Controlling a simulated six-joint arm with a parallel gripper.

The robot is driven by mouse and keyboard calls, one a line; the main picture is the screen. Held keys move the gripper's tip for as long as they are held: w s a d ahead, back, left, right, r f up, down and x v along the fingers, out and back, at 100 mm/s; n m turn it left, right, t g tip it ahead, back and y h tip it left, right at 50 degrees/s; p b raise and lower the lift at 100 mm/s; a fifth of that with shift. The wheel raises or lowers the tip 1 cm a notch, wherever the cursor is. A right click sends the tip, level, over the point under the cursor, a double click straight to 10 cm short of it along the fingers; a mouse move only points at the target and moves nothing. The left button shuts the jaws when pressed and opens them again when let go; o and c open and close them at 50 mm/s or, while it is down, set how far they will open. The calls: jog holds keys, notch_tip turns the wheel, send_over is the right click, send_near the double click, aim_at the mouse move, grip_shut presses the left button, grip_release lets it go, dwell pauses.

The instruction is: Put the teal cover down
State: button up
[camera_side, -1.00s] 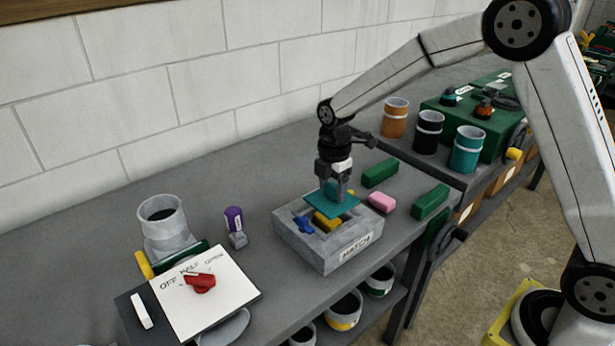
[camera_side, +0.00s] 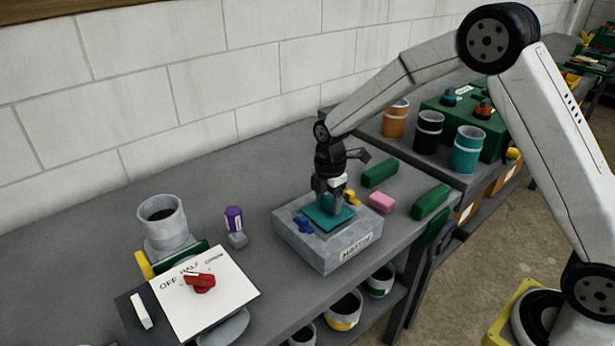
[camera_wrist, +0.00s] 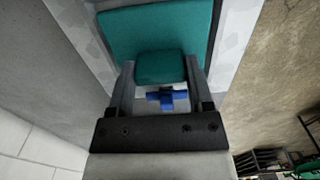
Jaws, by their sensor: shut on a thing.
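The teal cover (camera_side: 322,216) is a flat plate at the top of the grey box marked HATCH (camera_side: 325,253). My gripper (camera_side: 329,194) is above it, pointing down. In the wrist view my gripper (camera_wrist: 160,85) is shut on the raised teal block of the cover (camera_wrist: 113,38). The cover lies level, at or very near the box top; I cannot tell whether it rests fully. A blue piece (camera_side: 304,226) sits at the box's left, and it also shows in the wrist view (camera_wrist: 166,97). A yellow piece (camera_side: 352,198) shows behind the cover.
Green blocks (camera_side: 379,173) and a pink block (camera_side: 382,202) lie right of the box. A purple-topped item (camera_side: 234,220) stands to its left. A white panel with a red knob (camera_side: 200,283) is at the front left. Bare bench lies behind the box.

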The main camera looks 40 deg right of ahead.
aim_at(329, 199)
jog(key=shift+f, duration=0.3)
jog(key=o, duration=1.3)
jog(key=shift+f, duration=0.1)
jog(key=shift+o, duration=0.2)
notch_tip(329, 199, up, 13)
jog(key=shift+f, duration=0.1)
jog(key=s+d+f+m+t, duration=0.1)
jog(key=s+f+m, duration=0.3)
jog(key=s+m, duration=0.5)
jog(key=s+d+f+m+t, duration=0.1)
jog(key=s+f+m, duration=0.2)
jog(key=s+m, duration=0.6)
jog(key=shift+s+f+t, duration=0.3)
jog(key=shift+s+f, duration=0.05)
jog(key=shift+s, duration=0.6)
